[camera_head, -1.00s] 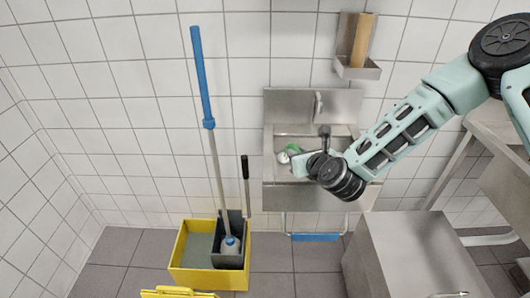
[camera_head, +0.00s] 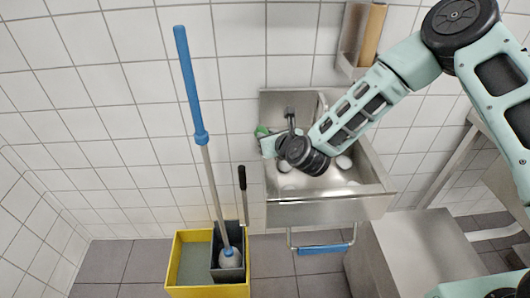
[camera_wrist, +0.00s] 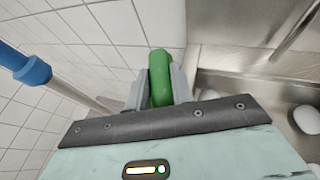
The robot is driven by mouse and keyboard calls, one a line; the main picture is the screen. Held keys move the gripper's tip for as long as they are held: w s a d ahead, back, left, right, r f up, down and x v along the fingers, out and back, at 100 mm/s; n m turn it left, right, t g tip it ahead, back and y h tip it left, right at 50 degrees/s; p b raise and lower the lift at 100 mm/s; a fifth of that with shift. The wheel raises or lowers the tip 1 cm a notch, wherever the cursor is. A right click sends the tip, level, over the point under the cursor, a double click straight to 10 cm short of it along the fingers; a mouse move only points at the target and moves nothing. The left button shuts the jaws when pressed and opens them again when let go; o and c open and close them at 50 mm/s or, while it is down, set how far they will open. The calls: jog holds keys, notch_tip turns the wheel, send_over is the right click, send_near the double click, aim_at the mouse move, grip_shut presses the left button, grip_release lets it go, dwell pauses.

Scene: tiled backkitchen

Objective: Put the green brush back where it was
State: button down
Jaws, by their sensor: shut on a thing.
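The green brush (camera_wrist: 160,85) is between the two fingers of my gripper (camera_wrist: 160,88) in the wrist view, and the gripper is shut on it. In the head view, a small part of the green brush (camera_head: 262,131) shows at the sink's left edge, and my gripper (camera_head: 267,140) is at that same edge, above the rim. The rest of the brush is hidden by my gripper and wrist. The steel sink (camera_head: 330,208) is fixed to the tiled wall, with its basin beneath and to the right of my gripper.
White rounded objects (camera_head: 343,162) lie in the basin. A blue-handled mop (camera_head: 190,85) leans in a yellow bucket (camera_head: 206,291) to the left. A black-handled tool (camera_head: 242,180) stands beside it. A wall holder with a wooden block (camera_head: 373,35) is above right. A steel cabinet (camera_head: 405,250) stands right.

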notch_tip(320, 180, down, 6)
jog(key=shift+p, duration=0.7)
jog(key=shift+f, duration=0.4)
jog(key=shift+f, duration=0.15)
jog(key=c, duration=1.2)
grip_release()
jog(key=shift+s+r, duration=0.1)
jog(key=shift+r, duration=0.15)
